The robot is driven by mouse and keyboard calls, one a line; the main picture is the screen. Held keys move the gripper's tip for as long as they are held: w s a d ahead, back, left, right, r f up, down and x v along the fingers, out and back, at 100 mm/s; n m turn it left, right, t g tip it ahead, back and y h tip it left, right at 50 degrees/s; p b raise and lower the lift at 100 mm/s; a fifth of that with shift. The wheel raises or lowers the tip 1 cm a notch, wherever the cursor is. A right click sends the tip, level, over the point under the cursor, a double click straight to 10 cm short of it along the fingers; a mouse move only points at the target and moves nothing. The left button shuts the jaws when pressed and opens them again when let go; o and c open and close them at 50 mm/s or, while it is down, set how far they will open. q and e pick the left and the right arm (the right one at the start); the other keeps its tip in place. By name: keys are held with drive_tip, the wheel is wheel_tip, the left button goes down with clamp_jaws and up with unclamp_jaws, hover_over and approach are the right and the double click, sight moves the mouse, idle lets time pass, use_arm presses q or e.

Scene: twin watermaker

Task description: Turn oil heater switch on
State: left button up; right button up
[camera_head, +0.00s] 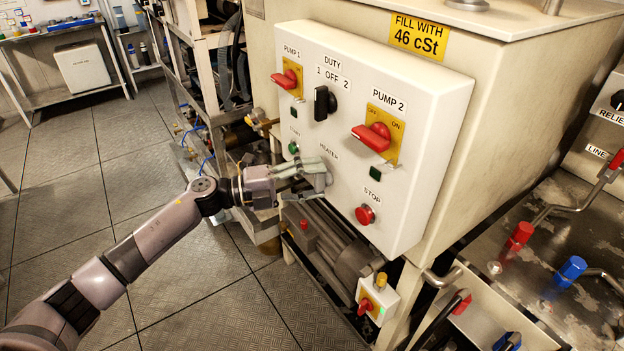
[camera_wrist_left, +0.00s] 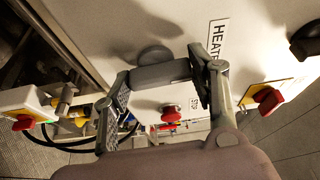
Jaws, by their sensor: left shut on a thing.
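The white control panel (camera_head: 348,140) carries the HEATER label (camera_head: 329,151), which also shows in the left wrist view (camera_wrist_left: 218,40). The heater switch sits just below that label and is mostly hidden by my left gripper (camera_head: 314,172) in the head view. In the left wrist view my left gripper (camera_wrist_left: 163,88) has its fingers on either side of the grey heater switch (camera_wrist_left: 160,73), shut on it. A dark round shape, perhaps the switch base or a shadow, lies behind it. I cannot read the switch's position. My right gripper is in neither view.
The red STOP button (camera_head: 365,214) is to the lower right of my left gripper. The PUMP 1 switch (camera_head: 286,79), black DUTY knob (camera_head: 323,103) and PUMP 2 switch (camera_head: 373,137) are above. A small switch box (camera_head: 376,299) stands below. Floor at left is clear.

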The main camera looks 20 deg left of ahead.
use_arm(q)
drive_tip(key=shift+f+m, duration=0.1)
drive_tip(key=shift+m, duration=0.2)
idle(0.4)
drive_tip(key=o, duration=1.2)
drive_tip(key=shift+c, duration=0.2)
drive_tip(key=shift+s+a, duration=0.25)
drive_tip(key=shift+a, duration=0.2)
drive_tip(key=v, duration=1.1)
drive_tip(key=shift+r, duration=0.25)
